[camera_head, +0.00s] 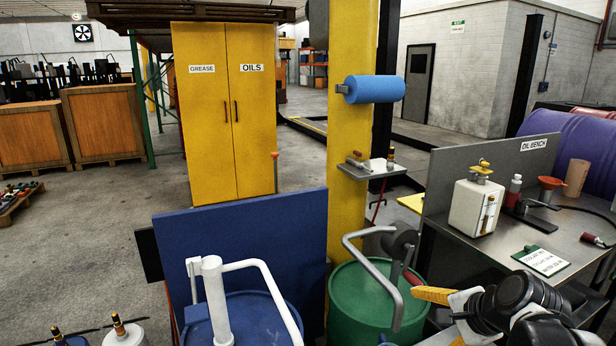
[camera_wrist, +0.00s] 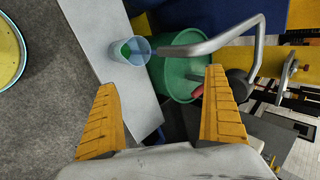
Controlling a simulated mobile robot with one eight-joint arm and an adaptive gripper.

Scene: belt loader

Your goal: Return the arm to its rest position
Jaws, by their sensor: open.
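My gripper (camera_head: 432,294) shows at the lower right of the head view, with an orange finger pointing left near the green drum (camera_head: 345,310). My dark and white arm links lie behind it at the lower right corner. In the wrist view my gripper (camera_wrist: 165,95) has its two ridged orange fingers wide apart, with nothing between them. A pale translucent cup with green in it (camera_wrist: 140,57) stands on a light grey surface (camera_wrist: 110,30) beyond the fingers. The green drum (camera_wrist: 176,75) and its grey pump handle (camera_wrist: 235,38) are beside it.
The oil bench (camera_head: 555,225) stands right, carrying a white can (camera_head: 474,208), bottles and a card. A blue drum (camera_head: 250,325) with a white pump handle (camera_head: 262,270), a blue panel (camera_head: 250,235) and a yellow post (camera_head: 349,220) are ahead.

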